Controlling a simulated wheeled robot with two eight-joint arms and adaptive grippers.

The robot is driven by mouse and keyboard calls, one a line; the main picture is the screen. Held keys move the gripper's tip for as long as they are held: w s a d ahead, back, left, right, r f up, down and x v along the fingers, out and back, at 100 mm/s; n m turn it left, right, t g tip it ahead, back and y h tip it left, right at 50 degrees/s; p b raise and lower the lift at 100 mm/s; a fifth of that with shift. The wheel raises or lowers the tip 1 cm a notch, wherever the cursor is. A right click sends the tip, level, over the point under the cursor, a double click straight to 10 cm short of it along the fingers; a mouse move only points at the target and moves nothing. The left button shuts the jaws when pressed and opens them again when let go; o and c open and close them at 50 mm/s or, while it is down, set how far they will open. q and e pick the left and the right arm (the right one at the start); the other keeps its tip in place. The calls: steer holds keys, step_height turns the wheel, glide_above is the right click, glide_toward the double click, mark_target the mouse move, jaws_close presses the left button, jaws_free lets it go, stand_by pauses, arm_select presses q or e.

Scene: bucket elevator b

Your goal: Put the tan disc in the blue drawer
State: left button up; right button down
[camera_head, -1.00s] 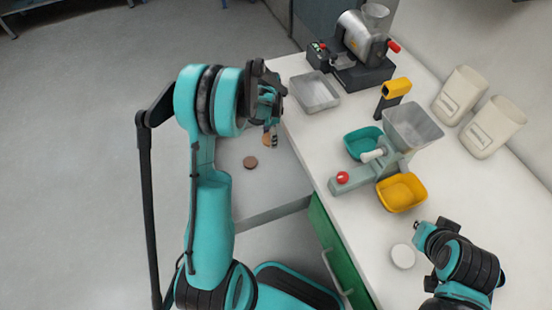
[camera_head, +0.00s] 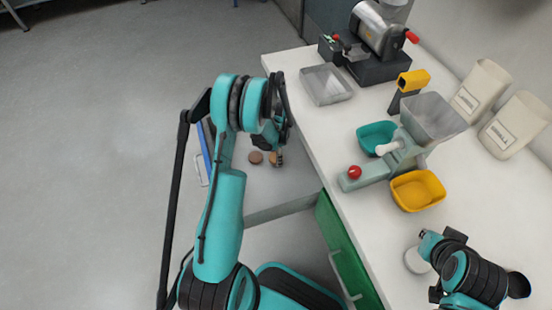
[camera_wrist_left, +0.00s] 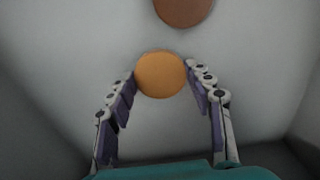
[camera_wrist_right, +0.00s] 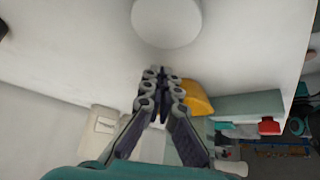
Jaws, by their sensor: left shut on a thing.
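The tan disc (camera_head: 273,159) is in my left gripper (camera_head: 279,155), inside the open drawer's grey interior. In the left wrist view the tan disc (camera_wrist_left: 160,74) sits between the fingertips, which touch its sides. The drawer's blue front (camera_head: 205,146), with a pale handle, shows partly behind my left arm. I cannot tell whether the disc touches the drawer floor. My right gripper (camera_wrist_right: 163,73) is shut and empty, over the worktop beside a white round object (camera_wrist_right: 167,20).
A brown disc (camera_head: 256,157) lies in the drawer close to the tan one. A green drawer front (camera_head: 343,250) is at the worktop's edge. The white worktop holds a grey tray (camera_head: 326,85), a teal bowl (camera_head: 376,136) and a yellow bowl (camera_head: 417,191).

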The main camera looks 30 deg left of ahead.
arm_select(q)
steer(key=shift+f, duration=0.7)
arm_select(e)
steer(key=shift+f, duration=0.35)
arm_select(q)
steer(key=shift+r, duration=0.1)
arm_select(e)
steer(key=shift+r, duration=0.1)
arm_select(q)
steer(key=o, duration=1.2)
